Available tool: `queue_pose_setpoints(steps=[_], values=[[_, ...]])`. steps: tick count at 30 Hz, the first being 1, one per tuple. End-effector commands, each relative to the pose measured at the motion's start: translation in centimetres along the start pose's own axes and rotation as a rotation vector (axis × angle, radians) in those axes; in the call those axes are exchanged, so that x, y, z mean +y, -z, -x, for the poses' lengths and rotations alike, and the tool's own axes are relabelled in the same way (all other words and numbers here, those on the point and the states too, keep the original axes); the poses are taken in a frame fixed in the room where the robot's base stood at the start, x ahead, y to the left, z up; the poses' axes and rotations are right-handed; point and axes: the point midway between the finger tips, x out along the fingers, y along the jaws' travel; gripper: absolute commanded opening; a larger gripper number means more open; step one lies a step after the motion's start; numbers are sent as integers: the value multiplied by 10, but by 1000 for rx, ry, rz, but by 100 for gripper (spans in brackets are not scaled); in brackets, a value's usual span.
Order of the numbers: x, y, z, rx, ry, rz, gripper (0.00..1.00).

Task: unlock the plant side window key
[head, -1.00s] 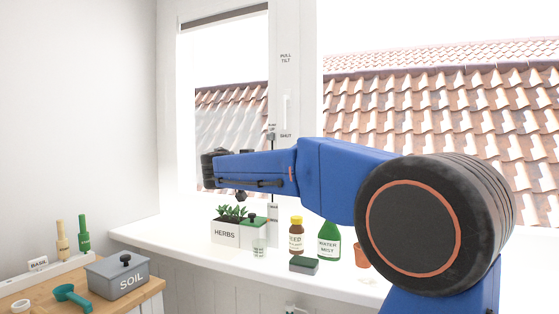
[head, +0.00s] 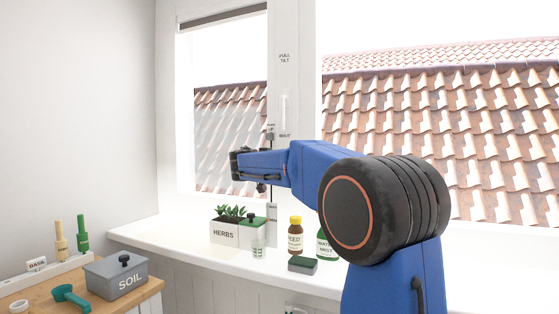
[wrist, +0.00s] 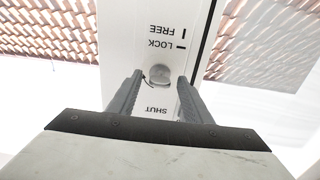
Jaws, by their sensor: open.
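In the wrist view a round grey metal knob (wrist: 159,72), which looks like the window key, sits on a white window post with the labels FREE, LOCK and SHUT, which appear upside down. A thin dark curved line shows beside it. My gripper (wrist: 160,77) is open, with one finger on each side of the knob; I cannot tell whether either touches it. The knob is not clear in that view.
A soil box (head: 118,278) stands on the wooden bench at lower left.

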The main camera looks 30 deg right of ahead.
Motion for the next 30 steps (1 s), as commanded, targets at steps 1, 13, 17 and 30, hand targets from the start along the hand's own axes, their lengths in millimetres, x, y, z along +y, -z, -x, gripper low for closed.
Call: queue_pose_setpoints(steps=[1, 13, 17, 30], values=[[0, 0, 0, 0, 0, 0, 45], [0, 0, 0, 0, 0, 0, 4], [0, 0, 0, 0, 0, 9, 4], [0, 0, 0, 0, 0, 242, 4]])
